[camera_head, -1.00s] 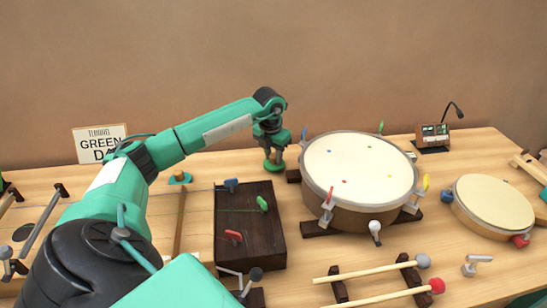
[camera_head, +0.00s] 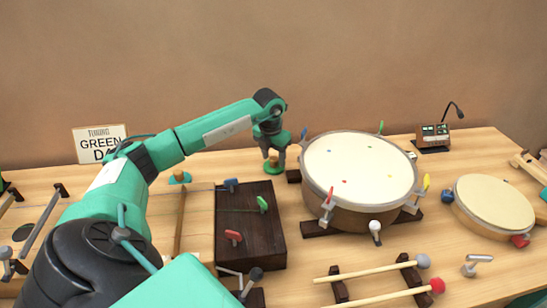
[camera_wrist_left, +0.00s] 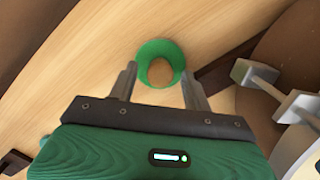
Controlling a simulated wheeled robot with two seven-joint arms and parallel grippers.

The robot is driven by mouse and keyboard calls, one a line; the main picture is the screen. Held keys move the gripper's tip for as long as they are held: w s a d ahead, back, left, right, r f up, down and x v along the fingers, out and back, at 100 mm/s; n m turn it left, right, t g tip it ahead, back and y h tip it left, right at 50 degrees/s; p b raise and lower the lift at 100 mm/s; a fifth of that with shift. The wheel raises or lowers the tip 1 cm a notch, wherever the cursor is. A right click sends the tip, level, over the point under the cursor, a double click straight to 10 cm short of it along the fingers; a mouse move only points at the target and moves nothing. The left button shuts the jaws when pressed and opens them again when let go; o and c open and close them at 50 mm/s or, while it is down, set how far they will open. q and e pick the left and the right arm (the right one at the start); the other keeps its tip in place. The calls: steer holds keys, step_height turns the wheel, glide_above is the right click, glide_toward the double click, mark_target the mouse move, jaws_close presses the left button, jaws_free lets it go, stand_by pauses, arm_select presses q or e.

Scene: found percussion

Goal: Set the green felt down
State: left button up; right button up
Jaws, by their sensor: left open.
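The green felt (camera_head: 275,169) is a round green pad with a tan knob, lying on the table between the dark wooden box and the big drum. It also shows in the left wrist view as a green disc (camera_wrist_left: 145,48) around the tan knob (camera_wrist_left: 160,72). My left gripper (camera_head: 274,156) is open just above it, its fingers spread to either side of the knob. In the left wrist view the fingers (camera_wrist_left: 160,88) stand apart, with nothing held between them. My right gripper is not in view.
The big drum (camera_head: 358,165) stands close on the right, on dark wooden supports. A dark box (camera_head: 250,235) with coloured clips lies in front. A teal pad (camera_head: 180,179) with an orange knob sits to the left, near a sign (camera_head: 101,144). A wall closes off the back.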

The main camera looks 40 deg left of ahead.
mark_target(271, 168)
arm_select(q)
step_height(271, 168, up, 11)
steer(key=s, duration=0.1)
steer(key=shift+s+r, duration=0.2)
steer(key=shift+d, duration=0.1)
stand_by(0.4)
